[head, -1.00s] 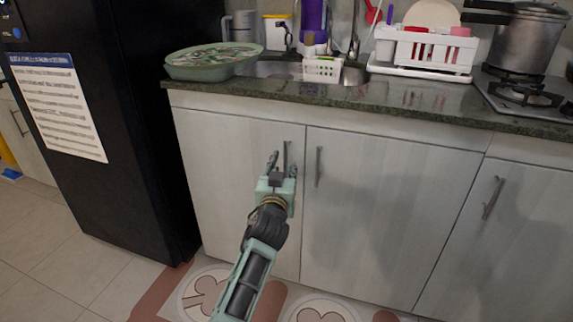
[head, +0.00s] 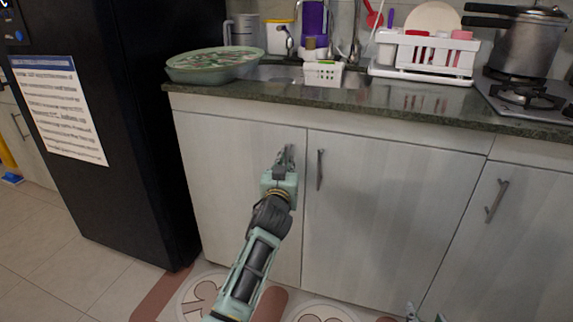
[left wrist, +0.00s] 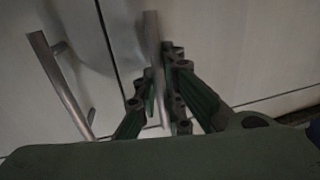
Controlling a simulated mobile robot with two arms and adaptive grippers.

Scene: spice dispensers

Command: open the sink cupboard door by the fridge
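The sink cupboard door by the fridge (head: 235,190) is a pale wood panel, closed flush with its neighbour. Its vertical metal bar handle is near its right edge; in the left wrist view the handle (left wrist: 153,50) runs down between my fingers. My left gripper (head: 286,157) is at this handle, its green and dark fingers closed in around the bar, hiding most of it in the head view. In the left wrist view my left gripper (left wrist: 163,88) has fingers on both sides of the bar. My right gripper (head: 426,315) barely shows at the bottom edge, its two tips apart and empty.
The black fridge (head: 130,110) stands directly left of the door. The neighbouring door's handle (head: 320,170) is close on the right. The dark countertop (head: 400,100) overhangs above, with a green covered basin (head: 213,65) at its left.

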